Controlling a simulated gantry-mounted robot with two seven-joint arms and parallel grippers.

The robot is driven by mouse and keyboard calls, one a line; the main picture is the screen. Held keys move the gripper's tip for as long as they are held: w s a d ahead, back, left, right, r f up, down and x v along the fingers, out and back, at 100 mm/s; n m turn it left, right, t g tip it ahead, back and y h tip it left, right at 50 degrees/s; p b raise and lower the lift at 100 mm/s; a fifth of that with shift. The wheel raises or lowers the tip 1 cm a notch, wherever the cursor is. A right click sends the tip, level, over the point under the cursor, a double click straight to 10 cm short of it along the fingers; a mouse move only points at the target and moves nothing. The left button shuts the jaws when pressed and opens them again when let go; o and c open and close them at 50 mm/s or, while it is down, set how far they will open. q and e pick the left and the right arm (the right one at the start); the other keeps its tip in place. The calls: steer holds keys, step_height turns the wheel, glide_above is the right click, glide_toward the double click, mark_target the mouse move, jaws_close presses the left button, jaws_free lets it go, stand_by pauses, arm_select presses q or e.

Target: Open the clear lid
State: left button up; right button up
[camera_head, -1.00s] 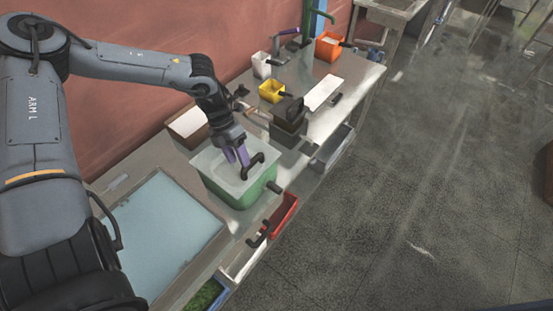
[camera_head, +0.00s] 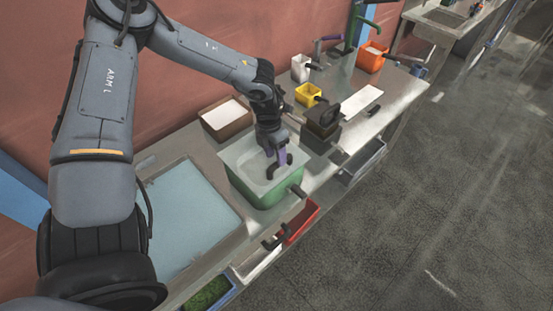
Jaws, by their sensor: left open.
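The clear lid (camera_head: 247,163) lies flat over the top of a green box (camera_head: 262,194) on the metal counter. A dark handle (camera_head: 272,171) stands on the lid near its right side. My left gripper (camera_head: 280,161) reaches down over the lid with its purple fingers at the handle. It is open; whether the fingers touch the handle I cannot tell. A second dark handle (camera_head: 298,190) sticks out from the green box's right side. My right gripper is not in view.
A brown box with white contents (camera_head: 226,118) stands behind the green box. A dark device (camera_head: 321,122) and a yellow box (camera_head: 308,95) stand to the right. A red drawer (camera_head: 302,222) sticks out below the counter's front edge.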

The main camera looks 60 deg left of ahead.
arm_select(q)
steer(key=shift+w+d+f, duration=0.1)
steer(key=shift+d+f, duration=0.05)
steer(key=shift+f, duration=0.55)
steer(key=shift+d+f, duration=0.1)
steer(key=shift+f, duration=0.55)
jaws_close()
